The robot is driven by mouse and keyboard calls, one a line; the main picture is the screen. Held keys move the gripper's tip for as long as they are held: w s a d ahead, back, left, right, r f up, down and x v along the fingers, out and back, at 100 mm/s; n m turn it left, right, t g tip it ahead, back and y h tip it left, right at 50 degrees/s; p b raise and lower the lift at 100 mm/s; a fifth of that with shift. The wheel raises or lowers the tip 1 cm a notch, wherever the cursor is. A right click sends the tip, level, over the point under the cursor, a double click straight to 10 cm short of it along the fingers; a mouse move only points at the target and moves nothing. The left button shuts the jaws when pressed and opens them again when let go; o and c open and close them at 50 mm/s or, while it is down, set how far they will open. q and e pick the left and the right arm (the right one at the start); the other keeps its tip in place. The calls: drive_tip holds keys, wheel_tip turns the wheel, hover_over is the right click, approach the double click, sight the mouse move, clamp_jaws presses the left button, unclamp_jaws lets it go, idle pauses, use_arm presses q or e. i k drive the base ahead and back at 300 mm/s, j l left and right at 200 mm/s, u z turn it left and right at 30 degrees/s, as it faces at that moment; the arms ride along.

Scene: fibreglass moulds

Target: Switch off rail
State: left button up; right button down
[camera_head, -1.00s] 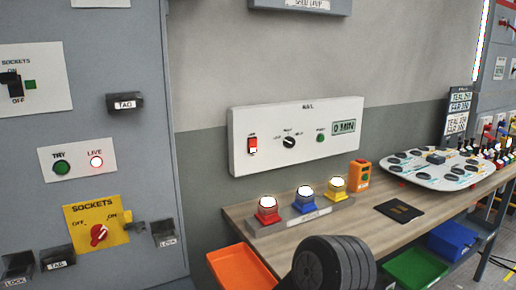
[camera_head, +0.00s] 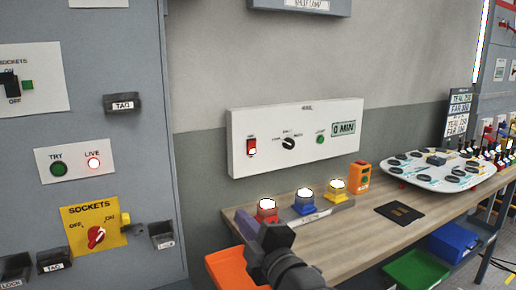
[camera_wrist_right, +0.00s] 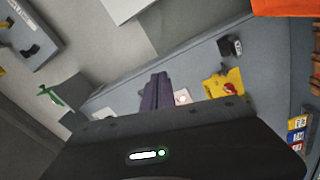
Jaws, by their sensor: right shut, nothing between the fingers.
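The white rail panel (camera_head: 270,165) hangs on the wall above the bench. It has a red rocker switch (camera_head: 252,147) at its left, a black selector knob (camera_head: 288,143), a green button (camera_head: 320,139) and a display reading 0 MIN (camera_head: 344,128). My right gripper (camera_head: 243,222) is shut and empty. It is below the panel and apart from it, in front of the bench's left end, near the red lamp. Its dark fingers also show in the right wrist view (camera_wrist_right: 156,92), with nothing between them. My left gripper is not in view.
A grey cabinet (camera_head: 125,180) with a yellow SOCKETS plate (camera_head: 75,228) is at left. The wall before the panel is clear.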

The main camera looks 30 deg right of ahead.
sight(252, 144)
drive_tip(key=i+l, duration=0.2)
drive_tip(key=l, duration=0.15)
drive_tip(key=i+l, duration=0.25)
drive_tip(key=l, duration=0.15)
drive_tip(key=i+l, duration=0.2)
drive_tip(key=l, duration=0.15)
